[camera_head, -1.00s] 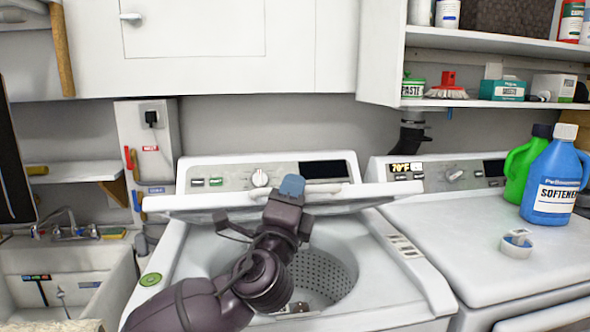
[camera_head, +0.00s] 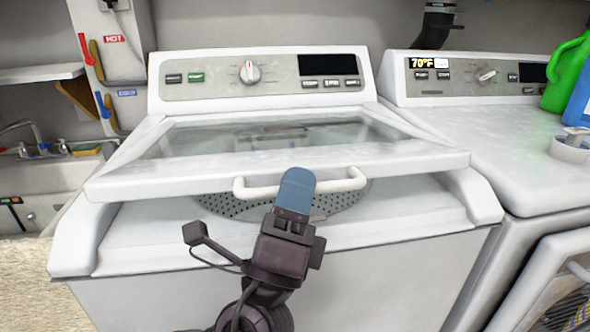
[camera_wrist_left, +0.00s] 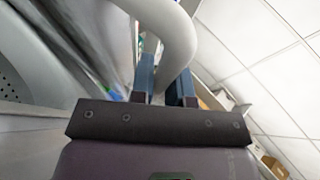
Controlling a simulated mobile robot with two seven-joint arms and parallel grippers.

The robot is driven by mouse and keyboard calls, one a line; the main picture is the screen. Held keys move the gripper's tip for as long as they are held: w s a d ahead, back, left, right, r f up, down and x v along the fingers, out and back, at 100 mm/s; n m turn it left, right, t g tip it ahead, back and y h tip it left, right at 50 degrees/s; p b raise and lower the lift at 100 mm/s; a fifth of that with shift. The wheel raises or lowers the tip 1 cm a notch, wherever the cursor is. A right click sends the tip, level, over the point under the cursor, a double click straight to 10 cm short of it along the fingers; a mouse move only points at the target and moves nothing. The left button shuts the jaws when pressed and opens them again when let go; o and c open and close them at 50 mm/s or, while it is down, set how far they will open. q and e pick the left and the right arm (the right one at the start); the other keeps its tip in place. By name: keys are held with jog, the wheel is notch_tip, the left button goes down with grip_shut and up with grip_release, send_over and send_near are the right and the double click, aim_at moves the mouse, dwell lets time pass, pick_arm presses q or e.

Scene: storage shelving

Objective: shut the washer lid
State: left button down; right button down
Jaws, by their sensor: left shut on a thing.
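The washer (camera_head: 400,222) stands in the middle of the head view. Its lid (camera_head: 140,178), white-framed with a glass panel, is tilted partly open, its front edge above the washer's top. A gap under the lid shows part of the perforated drum (camera_head: 225,207). A white bar handle (camera_head: 340,182) runs along the lid's front edge. My left gripper (camera_head: 297,190) is shut on the handle. In the left wrist view the handle (camera_wrist_left: 172,35) passes between the blue fingers (camera_wrist_left: 165,85). My right gripper is not in view.
A second white machine (camera_head: 480,125) stands close on the right, with a green jug (camera_head: 568,75) and a small white cup (camera_head: 570,147) on top. A sink (camera_head: 45,180) is at the left. The washer's control panel (camera_head: 225,77) is behind the lid.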

pick_arm(q)
jog(key=shift+f, duration=0.6)
jog(key=shift+s, duration=0.1)
jog(key=c, duration=1.1)
grip_release()
jog(key=shift+d+h, duration=0.1)
jog(key=shift+h, duration=0.2)
jog(key=shift+f, duration=0.1)
